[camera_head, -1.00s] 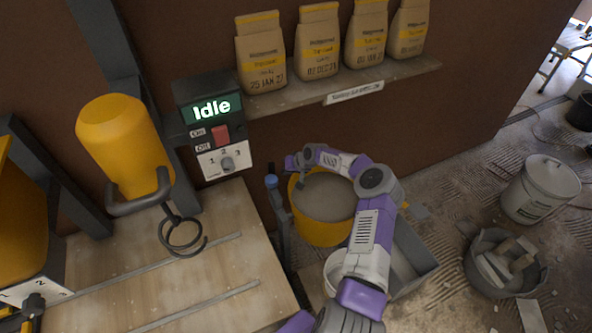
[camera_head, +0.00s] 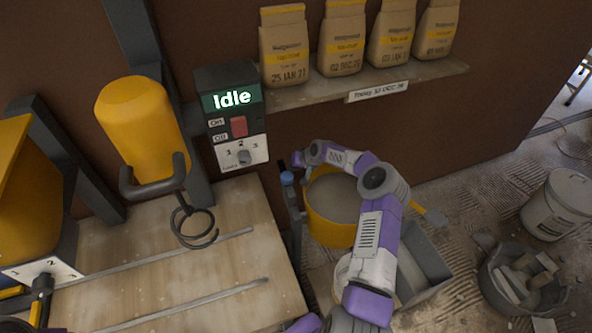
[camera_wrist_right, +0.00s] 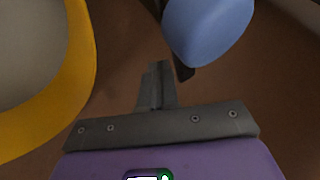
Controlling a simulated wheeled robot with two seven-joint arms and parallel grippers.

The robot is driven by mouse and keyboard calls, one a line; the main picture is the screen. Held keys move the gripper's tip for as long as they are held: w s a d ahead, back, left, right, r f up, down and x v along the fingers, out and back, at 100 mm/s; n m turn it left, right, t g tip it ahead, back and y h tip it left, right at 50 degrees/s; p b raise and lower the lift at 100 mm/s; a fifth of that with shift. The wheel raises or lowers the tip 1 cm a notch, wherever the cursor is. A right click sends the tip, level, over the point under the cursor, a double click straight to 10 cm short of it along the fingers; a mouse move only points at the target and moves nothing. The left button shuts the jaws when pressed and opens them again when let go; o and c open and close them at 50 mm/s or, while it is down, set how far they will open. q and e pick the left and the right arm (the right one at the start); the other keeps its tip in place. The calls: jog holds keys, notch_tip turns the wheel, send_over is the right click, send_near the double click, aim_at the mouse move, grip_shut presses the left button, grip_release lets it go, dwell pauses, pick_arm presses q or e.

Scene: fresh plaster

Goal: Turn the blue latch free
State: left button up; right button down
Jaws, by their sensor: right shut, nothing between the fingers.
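The blue latch (camera_head: 287,178) shows as a small blue knob on top of a dark upright post, beside the yellow bucket. In the right wrist view the blue latch (camera_wrist_right: 207,30) is large at the top, right of centre. My right gripper (camera_head: 295,161) is just above and beside the knob in the head view. In the wrist view my right gripper (camera_wrist_right: 157,80) is shut and empty, its tips just below and left of the blue part. I cannot tell whether they touch.
The yellow bucket (camera_head: 330,229) of grey material stands right of the post. A wooden bench (camera_head: 190,275) lies to the left, under a yellow cylinder (camera_head: 140,130) with a ring hook. A control box (camera_head: 231,117) reads Idle. A shelf (camera_head: 330,90) holds several bags.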

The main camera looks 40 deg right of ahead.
jog(key=p+v, duration=0.1)
jog(key=v, duration=0.6)
jog(key=shift+s+r+p, duration=0.25)
jog(key=shift+p, duration=0.1)
jog(key=shift+d, duration=0.1)
